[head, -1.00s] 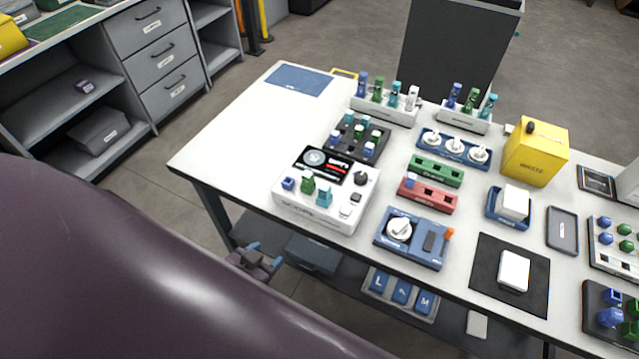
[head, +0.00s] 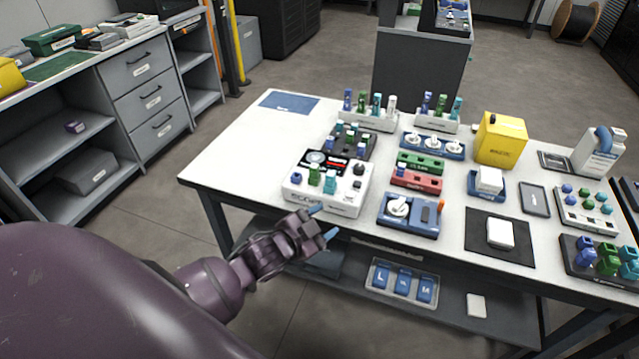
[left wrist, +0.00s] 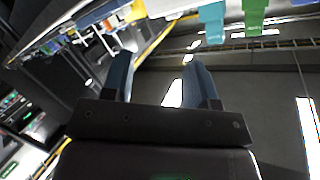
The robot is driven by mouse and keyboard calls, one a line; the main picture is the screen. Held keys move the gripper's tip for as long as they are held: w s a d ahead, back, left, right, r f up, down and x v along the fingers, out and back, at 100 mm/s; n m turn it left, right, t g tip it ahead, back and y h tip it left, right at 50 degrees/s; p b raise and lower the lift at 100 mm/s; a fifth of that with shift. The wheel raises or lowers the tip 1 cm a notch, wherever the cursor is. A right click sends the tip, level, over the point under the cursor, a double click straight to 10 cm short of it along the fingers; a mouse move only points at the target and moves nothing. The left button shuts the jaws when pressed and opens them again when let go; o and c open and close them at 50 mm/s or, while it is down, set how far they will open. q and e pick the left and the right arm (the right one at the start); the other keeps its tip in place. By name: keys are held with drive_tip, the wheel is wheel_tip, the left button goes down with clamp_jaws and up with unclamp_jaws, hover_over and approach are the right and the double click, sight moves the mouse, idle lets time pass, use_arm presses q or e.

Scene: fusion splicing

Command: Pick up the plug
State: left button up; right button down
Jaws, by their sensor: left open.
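Several coloured plugs are in view, and I cannot tell which one is meant. A blue plug (head: 296,177), a green plug (head: 314,176) and a teal plug (head: 330,183) stand along the front of the white device (head: 343,205). My left gripper (head: 325,222) is open and empty, just off the table's front edge, in front of and below that device. In the left wrist view its two blue fingers (left wrist: 160,78) are apart with nothing between them. A teal plug (left wrist: 212,22) and a green plug (left wrist: 254,15) show at the top there, beyond the fingers. My right gripper is not in view.
Racks of plugs (head: 368,121) stand at the back of the table (head: 225,160). A blue device with a white knob (head: 398,207) is right of the white one. A lower shelf holds a tray of blue blocks (head: 403,280). The table's left part is mostly clear.

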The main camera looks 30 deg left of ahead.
use_arm(q)
drive_tip(key=w+d+r+m+g+h+b, duration=0.15)
drive_tip(key=w+r+m+h, duration=0.55)
drive_tip(key=m, duration=0.7)
drive_tip(key=w+r+m+g+h+b, duration=0.2)
drive_tip(key=w+r+m+g+h, duration=0.15)
drive_tip(key=w+r+m, duration=0.75)
drive_tip(key=m+g+y+b, duration=0.2)
drive_tip(key=m+g+y, duration=0.7)
drive_tip(key=m, duration=0.9)
approach(314, 166)
drive_tip(key=x, duration=0.5)
drive_tip(key=shift+w+a, duration=0.1)
drive_tip(key=shift+w, duration=0.2)
drive_tip(key=shift+s+x, duration=0.15)
drive_tip(key=shift+x, duration=1.2)
drive_tip(key=shift+s+x, duration=0.2)
drive_tip(key=shift+x, duration=1.2)
drive_tip(key=c, duration=0.9)
